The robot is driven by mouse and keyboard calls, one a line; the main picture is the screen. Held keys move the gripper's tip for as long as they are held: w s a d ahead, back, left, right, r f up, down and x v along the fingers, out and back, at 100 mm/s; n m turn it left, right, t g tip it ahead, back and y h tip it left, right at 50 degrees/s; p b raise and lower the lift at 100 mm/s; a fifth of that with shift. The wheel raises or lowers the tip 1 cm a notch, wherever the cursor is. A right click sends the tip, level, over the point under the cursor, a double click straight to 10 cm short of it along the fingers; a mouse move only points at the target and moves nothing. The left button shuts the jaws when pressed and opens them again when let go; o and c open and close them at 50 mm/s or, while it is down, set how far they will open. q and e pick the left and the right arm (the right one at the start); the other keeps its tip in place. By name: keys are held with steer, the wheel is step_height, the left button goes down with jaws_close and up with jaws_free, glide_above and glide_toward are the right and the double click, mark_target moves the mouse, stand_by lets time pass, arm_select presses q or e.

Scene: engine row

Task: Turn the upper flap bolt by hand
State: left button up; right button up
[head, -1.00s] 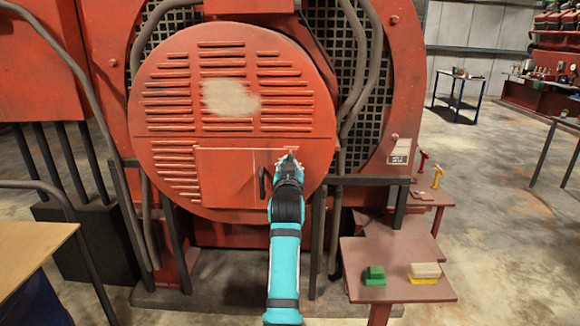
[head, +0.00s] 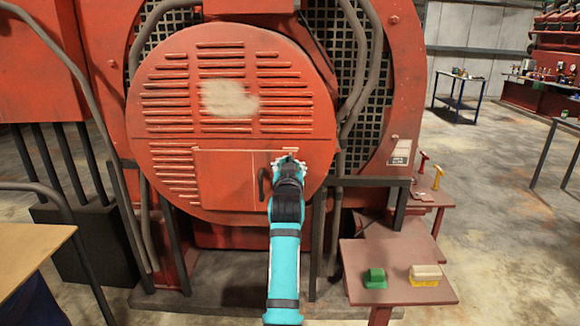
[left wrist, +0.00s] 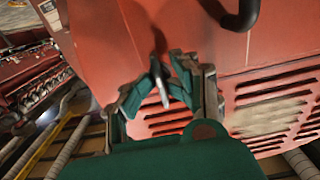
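The flap (head: 222,178) is a rectangular red panel low on the round louvred cover, with a dark curved handle (head: 262,184) at its right side. The handle also shows at the top of the left wrist view (left wrist: 240,18). The upper flap bolt (left wrist: 161,84) is a small dark stem with a bright metal end, seen between my left fingertips. In the head view my gripper hides it. My left gripper (head: 289,161) is at the flap's upper right corner. In the left wrist view its green fingers (left wrist: 162,72) stand either side of the bolt, apparently with a small gap. My right gripper is not seen.
The round cover (head: 228,100) has a pale worn patch. A brown side table (head: 390,292) at lower right holds a green block (head: 375,279) and a cream-and-yellow one (head: 425,275). Dark pipes and rails flank the cover. Open floor lies to the right.

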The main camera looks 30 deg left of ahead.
arm_select(q)
step_height(320, 180, up, 10)
stand_by(0.4)
stand_by(0.4)
